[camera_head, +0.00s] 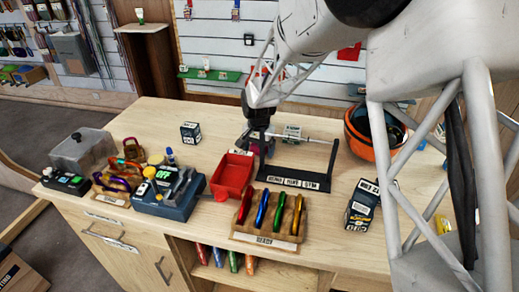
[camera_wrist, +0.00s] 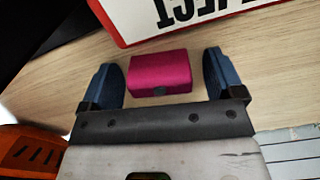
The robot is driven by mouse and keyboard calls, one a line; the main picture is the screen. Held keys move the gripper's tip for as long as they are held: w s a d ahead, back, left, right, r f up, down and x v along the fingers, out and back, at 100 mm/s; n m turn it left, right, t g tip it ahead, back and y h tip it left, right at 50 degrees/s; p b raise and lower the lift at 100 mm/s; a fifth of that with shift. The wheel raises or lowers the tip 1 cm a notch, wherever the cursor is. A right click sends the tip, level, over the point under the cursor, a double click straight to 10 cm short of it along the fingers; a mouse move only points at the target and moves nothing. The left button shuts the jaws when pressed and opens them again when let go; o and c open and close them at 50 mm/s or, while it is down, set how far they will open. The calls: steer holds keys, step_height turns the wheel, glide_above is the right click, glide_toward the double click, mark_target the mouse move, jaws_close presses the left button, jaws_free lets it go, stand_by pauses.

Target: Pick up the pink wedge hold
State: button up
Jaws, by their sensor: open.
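The pink wedge hold (camera_wrist: 160,74) is a small magenta block with a dark round spot on its near face. In the wrist view it lies on the pale wooden surface, between the two blue fingers of my gripper (camera_wrist: 162,72). The fingers are open, with a visible gap on each side of the hold. In the head view my gripper (camera_head: 257,140) is low over the middle of the workbench, just behind the red tray. The hold is hard to make out there, largely hidden by the gripper and tray.
The red tray (camera_head: 232,174) stands close in front of my gripper. A black stand (camera_head: 300,179) with a thin rod is close on the right. A rack of coloured carabiners (camera_head: 267,236) is in front. An orange helmet (camera_head: 370,139) sits farther right. Bare wood (camera_head: 160,118) shows back left.

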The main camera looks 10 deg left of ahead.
mark_target(258, 146)
stand_by(0.3)
steer(key=c, duration=1)
steer(key=shift+r, duration=0.15)
steer(key=shift+r, duration=4.9)
